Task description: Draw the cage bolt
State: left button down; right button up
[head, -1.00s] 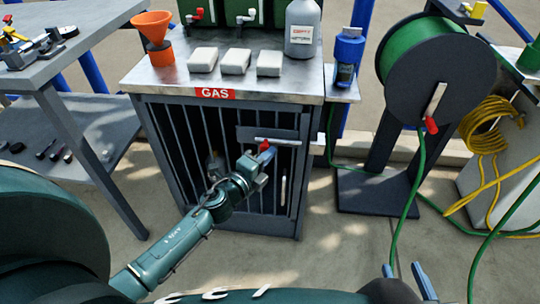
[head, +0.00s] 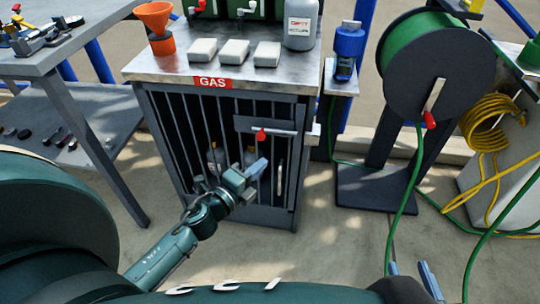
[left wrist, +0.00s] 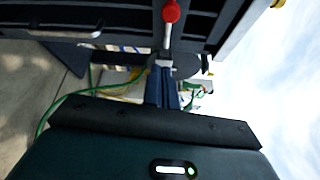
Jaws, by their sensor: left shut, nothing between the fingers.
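The grey cage (head: 180,150) stands under the worktop, with dark vertical bars and a red GAS label. Its bolt (head: 283,132) is a silver rod lying across a dark plate near the top right of the door, with a red knob (head: 261,135). The left wrist view shows the red knob (left wrist: 171,12) on its stem, just beyond my fingertips. My left gripper (head: 260,167) is shut and empty, below the knob in the head view and apart from it. A silver door handle (head: 280,179) is beside it. My right gripper (head: 411,277) is open and empty at the bottom edge.
Gas bottles (head: 216,158) stand behind the bars. The worktop (head: 180,65) carries an orange funnel (head: 154,17), white blocks and a grey jug (head: 301,24). A hose reel (head: 432,70) stands right, its green hose (head: 412,190) hanging to the floor. A side table (head: 70,50) is left.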

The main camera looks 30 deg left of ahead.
pick_arm(q)
jog(key=shift+v, duration=0.95)
